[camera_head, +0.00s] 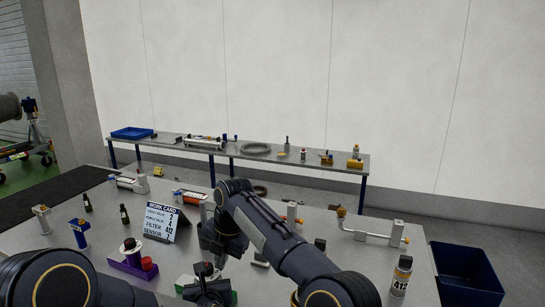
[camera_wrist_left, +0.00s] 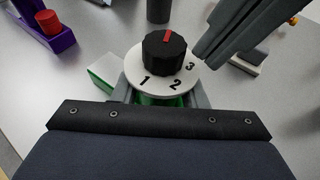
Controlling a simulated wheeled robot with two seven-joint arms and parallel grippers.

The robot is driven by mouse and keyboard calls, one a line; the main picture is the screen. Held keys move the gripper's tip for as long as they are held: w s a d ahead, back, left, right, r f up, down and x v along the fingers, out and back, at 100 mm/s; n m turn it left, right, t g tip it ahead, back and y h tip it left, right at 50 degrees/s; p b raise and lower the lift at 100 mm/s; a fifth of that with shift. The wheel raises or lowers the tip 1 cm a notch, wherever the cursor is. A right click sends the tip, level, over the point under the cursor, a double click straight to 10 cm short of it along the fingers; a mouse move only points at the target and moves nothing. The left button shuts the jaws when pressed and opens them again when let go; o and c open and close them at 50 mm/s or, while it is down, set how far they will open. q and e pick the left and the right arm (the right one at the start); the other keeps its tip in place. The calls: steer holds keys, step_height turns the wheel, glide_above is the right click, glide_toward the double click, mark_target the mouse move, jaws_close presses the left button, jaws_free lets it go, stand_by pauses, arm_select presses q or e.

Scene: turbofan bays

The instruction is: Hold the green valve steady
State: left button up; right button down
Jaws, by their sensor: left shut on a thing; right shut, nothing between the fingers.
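The green valve (camera_wrist_left: 160,99) has a white dial with 1, 2 and 3 and a black knob (camera_wrist_left: 163,52) with a red mark. The mark lies toward the side away from my left gripper. In the head view the green valve (camera_head: 234,297) is largely hidden by my left gripper (camera_head: 208,287). That gripper is shut on the valve's body below the dial; its grey fingers show beside the body in the wrist view. My right gripper (camera_head: 219,262) is shut and empty just beyond the valve. In the wrist view it hangs close to the right of the knob, apart from it.
A purple valve (camera_head: 128,267) with a red cap stands left of the green one. A work card (camera_head: 161,223) stands behind. A can (camera_head: 401,276) and pipe fitting (camera_head: 375,234) are at right, with a blue bin (camera_head: 467,275) beyond the table. A back bench (camera_head: 270,158) holds several parts.

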step_height(320, 180, up, 6)
steer(key=s, duration=0.2)
steer(key=shift+s+d+x, duration=0.1)
steer(key=shift+s+x, duration=0.05)
steer(key=shift+x, duration=0.9)
steer(key=shift+s+d+x, duration=0.1)
steer(key=shift+s+x, duration=0.05)
steer(key=shift+x, duration=0.9)
steer(key=shift+s+d+x, duration=0.1)
steer(key=shift+x, duration=0.95)
steer(key=shift+w+a+f, duration=0.1)
steer(key=shift+w+a, duration=0.2)
steer(key=shift+a, duration=0.05)
steer(key=shift+w+d, duration=0.25)
steer(key=shift+w, duration=0.25)
steer(key=shift+s+d, duration=0.1)
steer(key=shift+d, duration=0.35)
steer(key=a+v, duration=0.1)
steer(key=v, duration=0.5)
steer(key=shift+a, duration=0.15)
